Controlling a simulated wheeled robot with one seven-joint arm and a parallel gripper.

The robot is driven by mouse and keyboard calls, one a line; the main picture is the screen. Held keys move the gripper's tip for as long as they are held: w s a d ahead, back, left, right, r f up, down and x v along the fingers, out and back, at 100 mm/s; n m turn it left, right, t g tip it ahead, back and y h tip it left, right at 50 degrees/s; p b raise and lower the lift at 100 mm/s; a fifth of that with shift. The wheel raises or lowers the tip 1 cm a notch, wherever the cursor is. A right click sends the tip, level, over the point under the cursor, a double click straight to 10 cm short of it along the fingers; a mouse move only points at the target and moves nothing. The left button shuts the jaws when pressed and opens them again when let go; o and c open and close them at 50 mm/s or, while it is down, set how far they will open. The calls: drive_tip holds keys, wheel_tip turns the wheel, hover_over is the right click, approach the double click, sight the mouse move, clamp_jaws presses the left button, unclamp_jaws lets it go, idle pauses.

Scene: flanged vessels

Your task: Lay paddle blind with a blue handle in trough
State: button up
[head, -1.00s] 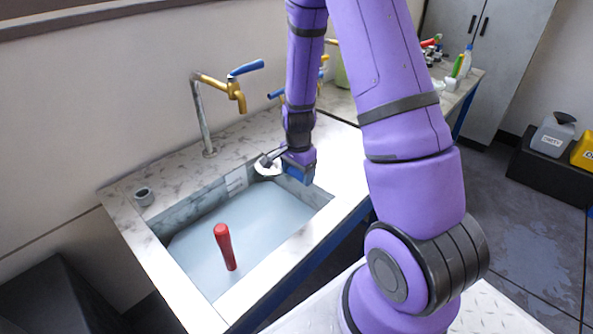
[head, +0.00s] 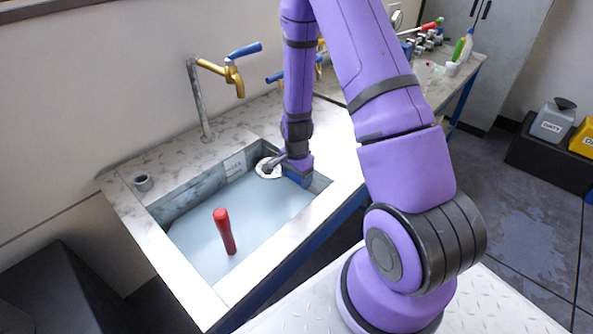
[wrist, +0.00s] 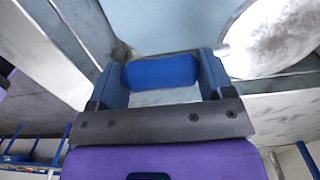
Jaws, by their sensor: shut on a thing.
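My gripper (head: 297,174) is shut on the blue handle (wrist: 160,72) of the paddle blind, which lies crosswise between both fingers in the wrist view. The blind's pale round disc (head: 267,167) sticks out to the left of my gripper in the head view, and part of it fills the upper right of the wrist view (wrist: 275,38). My gripper and the disc are at the far right end of the stone trough (head: 145,221), at about rim height or just inside. I cannot tell whether the disc touches the liquid.
The trough holds pale bluish liquid (head: 200,245), with a red handle (head: 224,231) standing tilted in it. A brass tap with a blue lever (head: 232,70) rises behind the trough. Bottles and fittings (head: 460,48) stand on the bench at the back right.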

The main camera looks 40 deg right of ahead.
drive_tip(key=shift+f, duration=6.3)
drive_tip(key=o, duration=1.3)
drive_tip(key=shift+o, duration=0.2)
